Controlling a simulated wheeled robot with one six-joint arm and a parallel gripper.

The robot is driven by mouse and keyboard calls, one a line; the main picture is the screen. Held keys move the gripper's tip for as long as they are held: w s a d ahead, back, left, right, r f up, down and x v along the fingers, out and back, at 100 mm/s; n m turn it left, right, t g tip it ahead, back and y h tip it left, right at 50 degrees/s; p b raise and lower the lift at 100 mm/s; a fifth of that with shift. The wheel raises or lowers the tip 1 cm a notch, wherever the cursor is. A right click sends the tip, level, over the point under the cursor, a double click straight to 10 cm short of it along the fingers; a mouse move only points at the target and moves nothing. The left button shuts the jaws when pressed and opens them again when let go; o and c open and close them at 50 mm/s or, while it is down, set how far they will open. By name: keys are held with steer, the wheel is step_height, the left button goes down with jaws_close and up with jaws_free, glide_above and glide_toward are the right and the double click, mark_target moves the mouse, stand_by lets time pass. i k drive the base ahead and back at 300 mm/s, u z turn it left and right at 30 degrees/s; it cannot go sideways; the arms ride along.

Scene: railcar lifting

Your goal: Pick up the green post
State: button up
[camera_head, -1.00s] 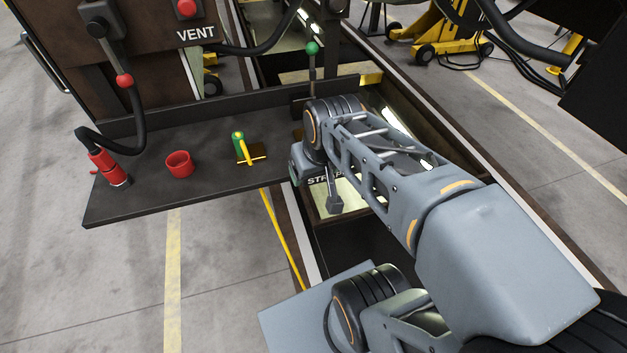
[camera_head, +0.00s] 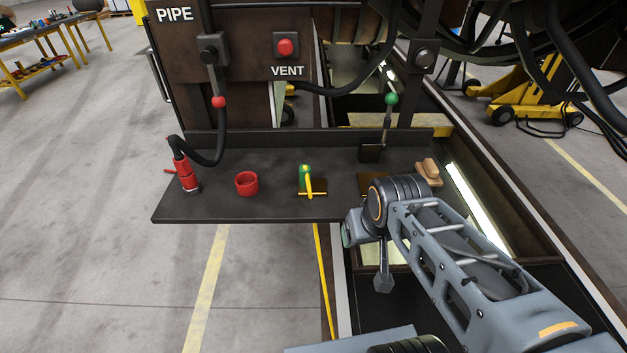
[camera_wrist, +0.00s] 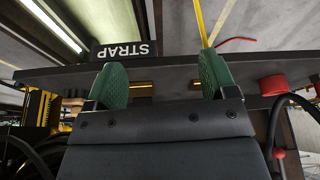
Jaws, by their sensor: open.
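The green post (camera_head: 306,175) stands on the dark shelf (camera_head: 225,206), with a yellow strap-like piece across its front and a brassy plate at its base. In the wrist view the post cannot be made out; my right-hand finger may cover it. My gripper (camera_wrist: 161,78) is open, its two green-padded fingers apart with nothing held between them. The wrist view is upside down and shows the shelf's front edge beyond the fingertips. In the head view my arm reaches in from the lower right, with its far end right of and below the post; the fingers are not clear there.
A red ring-shaped cup (camera_head: 246,183) stands left of the post, and a red nozzle with a black hose (camera_head: 187,174) further left. A green-knobbed lever (camera_head: 390,115) and a tan block (camera_head: 429,171) are to the right. A STRAP sign (camera_wrist: 124,50) hangs at the shelf's front.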

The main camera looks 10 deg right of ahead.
mark_target(319, 185)
steer(key=z, duration=2.95)
steer(key=k, duration=1.8)
steer(key=u, duration=1.9)
steer(key=i, duration=0.5)
steer(key=z, duration=0.05)
